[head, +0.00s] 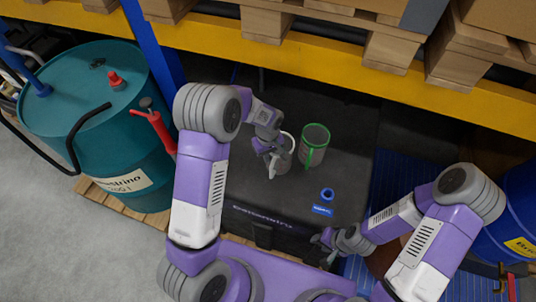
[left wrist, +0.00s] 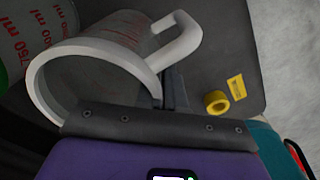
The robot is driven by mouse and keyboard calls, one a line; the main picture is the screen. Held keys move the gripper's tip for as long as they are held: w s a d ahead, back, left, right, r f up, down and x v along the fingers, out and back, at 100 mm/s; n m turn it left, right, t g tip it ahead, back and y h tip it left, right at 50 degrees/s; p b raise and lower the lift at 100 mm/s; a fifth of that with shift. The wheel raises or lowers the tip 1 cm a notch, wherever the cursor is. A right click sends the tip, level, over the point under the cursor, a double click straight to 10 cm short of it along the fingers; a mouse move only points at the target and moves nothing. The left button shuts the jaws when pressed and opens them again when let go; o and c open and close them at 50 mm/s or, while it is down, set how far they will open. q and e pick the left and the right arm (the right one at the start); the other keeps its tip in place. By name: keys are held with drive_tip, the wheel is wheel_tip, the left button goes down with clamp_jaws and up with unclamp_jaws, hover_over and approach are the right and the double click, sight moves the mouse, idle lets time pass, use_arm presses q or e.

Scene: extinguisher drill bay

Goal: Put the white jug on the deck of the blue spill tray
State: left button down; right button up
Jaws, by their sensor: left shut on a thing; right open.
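The white jug (head: 284,160), see-through grey with a white rim and handle, is partly hidden by my left gripper (head: 273,158) in the head view. That gripper is shut on its handle (left wrist: 185,45), at the black case; I cannot tell whether the jug touches the top. In the left wrist view the jug (left wrist: 95,75) is tilted, its mouth facing lower left. The blue spill tray (head: 392,172) has a ribbed deck at the right, partly hidden by my right arm. My right gripper (head: 325,243) is open and empty near the case's front right corner.
A green-rimmed jug (head: 314,146) stands on the black case (head: 345,120), right of the white jug. A blue ring (head: 327,194) and a yellow ring (left wrist: 216,102) sit there too. A blue drum (head: 515,215) is far right, a teal drum (head: 95,110) left. A yellow rack beam (head: 330,68) crosses behind.

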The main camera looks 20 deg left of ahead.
use_arm(q)
drive_tip(key=shift+f, duration=0.2)
drive_tip(key=c, duration=1.3)
unclamp_jaws()
drive_tip(key=shift+o, duration=0.2)
drive_tip(key=shift+r, duration=0.15)
wheel_tip(320, 180, up, 12)
drive_tip(key=shift+f, duration=0.2)
wheel_tip(320, 180, down, 11)
drive_tip(key=shift+p, duration=0.35)
